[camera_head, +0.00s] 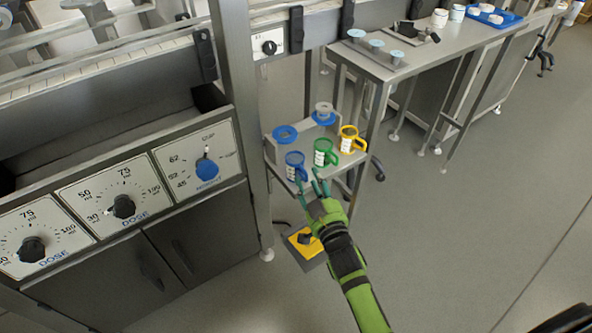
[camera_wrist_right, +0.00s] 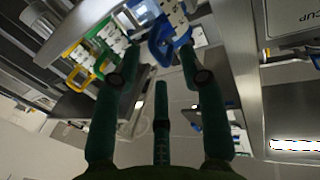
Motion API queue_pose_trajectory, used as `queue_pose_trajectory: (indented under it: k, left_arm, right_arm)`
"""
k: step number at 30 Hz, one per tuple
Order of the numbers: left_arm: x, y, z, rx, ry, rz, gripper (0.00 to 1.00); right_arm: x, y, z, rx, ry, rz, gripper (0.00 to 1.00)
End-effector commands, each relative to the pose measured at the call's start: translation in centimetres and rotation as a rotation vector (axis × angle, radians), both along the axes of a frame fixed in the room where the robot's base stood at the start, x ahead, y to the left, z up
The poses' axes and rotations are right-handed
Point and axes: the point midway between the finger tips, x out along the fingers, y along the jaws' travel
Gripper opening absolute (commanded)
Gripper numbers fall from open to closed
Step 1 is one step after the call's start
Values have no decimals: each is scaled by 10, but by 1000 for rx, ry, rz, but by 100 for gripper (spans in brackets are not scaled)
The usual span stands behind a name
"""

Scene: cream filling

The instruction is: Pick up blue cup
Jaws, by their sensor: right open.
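The blue cup (camera_head: 294,166) stands upright on a small grey shelf (camera_head: 288,183), at the left end of a row of cups with white labels. My right gripper (camera_head: 309,181) is open and empty, just in front of the blue cup and slightly to its right in the head view. In the right wrist view, the blue cup (camera_wrist_right: 168,42) with its blue handle lies ahead, between and beyond the open fingertips (camera_wrist_right: 160,68). I cannot tell whether a finger touches it. My left gripper is not in view.
A green cup (camera_head: 324,153) and a yellow cup (camera_head: 351,140) stand close to the right of the blue cup. Blue-rimmed round holders (camera_head: 285,133) sit behind. A metal post (camera_head: 240,120) and dial panel (camera_head: 125,205) are at left. A yellow foot pedal (camera_head: 303,242) is below.

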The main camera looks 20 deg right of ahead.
Motion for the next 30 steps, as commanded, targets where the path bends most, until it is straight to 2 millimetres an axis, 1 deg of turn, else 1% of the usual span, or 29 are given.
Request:
queue_pose_trajectory:
  k: [1, 5, 8, 13, 14, 15, 16, 17, 30]
  left_arm:
    - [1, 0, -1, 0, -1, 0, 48]
    - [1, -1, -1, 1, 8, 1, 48]
    - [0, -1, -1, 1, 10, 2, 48]
    - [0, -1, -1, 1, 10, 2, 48]
    - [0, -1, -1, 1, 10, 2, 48]
    - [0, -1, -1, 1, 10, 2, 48]
    - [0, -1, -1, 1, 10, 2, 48]
    - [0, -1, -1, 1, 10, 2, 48]
    - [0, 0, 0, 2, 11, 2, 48]
  right_arm:
    - [9, 0, 1, -2, -2, 0, 42]
    - [23, 1, -1, -2, 1, 0, 42]
    - [27, 1, -1, -1, 2, 0, 42]
    - [26, 1, -1, 0, 2, 0, 42]
    - [26, 1, -1, 0, 2, 0, 34]
    - [26, 1, -1, -1, 2, 0, 18]
    - [26, 1, -1, -1, 2, 0, 6]
    - [26, 1, -1, -1, 2, 0, 0]
    - [26, 1, 1, -1, 1, 0, 0]
